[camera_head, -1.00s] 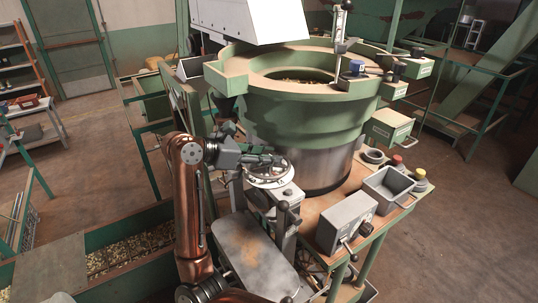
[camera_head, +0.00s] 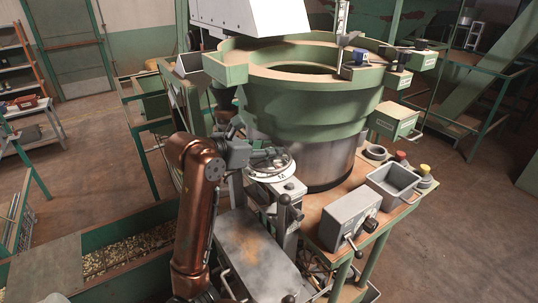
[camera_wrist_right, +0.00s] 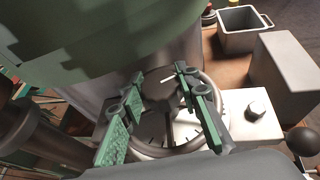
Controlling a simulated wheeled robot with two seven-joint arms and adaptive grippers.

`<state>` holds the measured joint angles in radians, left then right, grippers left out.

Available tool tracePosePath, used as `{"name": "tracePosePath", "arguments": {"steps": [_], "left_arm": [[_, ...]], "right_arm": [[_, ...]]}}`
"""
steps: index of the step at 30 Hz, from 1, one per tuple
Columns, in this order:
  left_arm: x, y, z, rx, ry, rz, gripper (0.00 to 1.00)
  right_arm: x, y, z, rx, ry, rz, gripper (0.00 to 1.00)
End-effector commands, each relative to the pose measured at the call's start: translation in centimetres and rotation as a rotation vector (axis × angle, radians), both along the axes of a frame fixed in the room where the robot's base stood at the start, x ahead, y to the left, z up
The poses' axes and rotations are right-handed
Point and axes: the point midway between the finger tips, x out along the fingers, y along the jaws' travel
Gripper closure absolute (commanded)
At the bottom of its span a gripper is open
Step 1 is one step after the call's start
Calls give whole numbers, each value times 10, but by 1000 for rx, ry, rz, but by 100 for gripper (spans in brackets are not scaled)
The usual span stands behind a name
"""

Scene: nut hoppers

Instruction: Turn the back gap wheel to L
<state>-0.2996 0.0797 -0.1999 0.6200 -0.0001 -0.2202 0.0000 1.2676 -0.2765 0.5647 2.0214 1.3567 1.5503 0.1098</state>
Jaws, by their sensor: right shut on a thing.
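The gap wheel is a pale round dial (camera_head: 283,172) with dark marks, on a grey housing in front of the large green bowl. One dark mark near its front edge looks like a letter, too small to read surely. My right gripper (camera_head: 262,155) is over the wheel, its arm reaching in from the lower left. The dial (camera_wrist_right: 152,132) shows ticks below, partly hidden by the fingers. My left gripper is not in view.
The green bowl (camera_head: 300,112) rises close behind the wheel. A dark ball-topped lever (camera_head: 283,200) stands just in front. A grey control box (camera_head: 348,219) and an open grey bin (camera_head: 393,184) sit on the bench to the right.

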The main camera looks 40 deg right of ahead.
Motion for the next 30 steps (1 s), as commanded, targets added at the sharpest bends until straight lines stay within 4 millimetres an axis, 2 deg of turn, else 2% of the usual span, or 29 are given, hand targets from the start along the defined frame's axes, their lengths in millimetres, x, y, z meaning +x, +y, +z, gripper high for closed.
{"name": "tracePosePath", "arguments": {"steps": [1, 6, 21, 30], "left_arm": [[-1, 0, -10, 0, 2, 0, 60], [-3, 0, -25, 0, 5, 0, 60], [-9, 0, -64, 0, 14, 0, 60], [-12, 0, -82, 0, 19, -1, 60]], "right_arm": [[-1, 0, -5, 1, -6, 43, 94], [-1, 0, -4, 1, -6, 204, 94], [-1, -1, -2, -1, -7, 660, 94], [-1, -1, -1, 0, -3, 851, 94]]}}
